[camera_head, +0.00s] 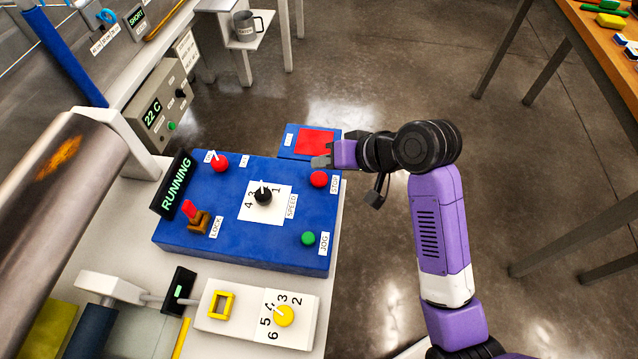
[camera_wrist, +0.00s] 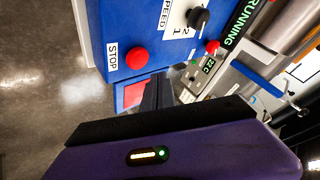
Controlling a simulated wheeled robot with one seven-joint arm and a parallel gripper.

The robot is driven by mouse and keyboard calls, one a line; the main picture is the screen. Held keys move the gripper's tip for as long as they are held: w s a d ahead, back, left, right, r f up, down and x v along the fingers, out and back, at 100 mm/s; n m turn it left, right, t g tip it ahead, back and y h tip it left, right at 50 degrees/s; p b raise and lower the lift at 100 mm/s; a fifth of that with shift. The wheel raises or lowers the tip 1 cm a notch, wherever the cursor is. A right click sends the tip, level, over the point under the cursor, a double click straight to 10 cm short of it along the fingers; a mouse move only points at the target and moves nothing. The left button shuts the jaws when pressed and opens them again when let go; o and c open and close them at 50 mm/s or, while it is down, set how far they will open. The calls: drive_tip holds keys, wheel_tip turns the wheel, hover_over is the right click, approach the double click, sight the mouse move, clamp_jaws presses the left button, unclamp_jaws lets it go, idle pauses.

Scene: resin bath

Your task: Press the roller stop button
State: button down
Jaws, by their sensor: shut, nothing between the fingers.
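The red stop button (camera_head: 319,179) sits on the blue control box (camera_head: 215,238) near its far right corner, beside a STOP label. In the wrist view the button (camera_wrist: 136,58) shows uncovered next to its STOP label (camera_wrist: 113,58). My gripper (camera_head: 322,161) is shut and empty, just beyond the button in the head view. It appears apart from the button; its exact height is hard to tell. In the wrist view the dark fingers (camera_wrist: 158,92) point toward the red pad area. The display (camera_head: 175,185) reads RUNNING.
The box also carries another red knob (camera_head: 220,163), a black speed dial (camera_head: 263,196), a green jog button (camera_head: 308,238) and a red-topped lock lever (camera_head: 190,209). A blue panel with a red square (camera_head: 315,142) lies beyond. Open floor is to the right.

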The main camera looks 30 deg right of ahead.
sight(314, 175)
drive_tip(key=shift+f, duration=1.05)
drive_tip(key=shift+f, duration=0.15)
idle(1.1)
drive_tip(key=shift+f, duration=0.25)
drive_tip(key=shift+f+b, duration=0.3)
drive_tip(key=shift+f, duration=0.3)
idle(0.8)
idle(0.3)
drive_tip(key=shift+r+p, duration=1)
drive_tip(key=shift+p, duration=0.15)
wheel_tip(314, 175, up, 5)
drive_tip(key=p, duration=0.5)
drive_tip(key=shift+p, duration=0.3)
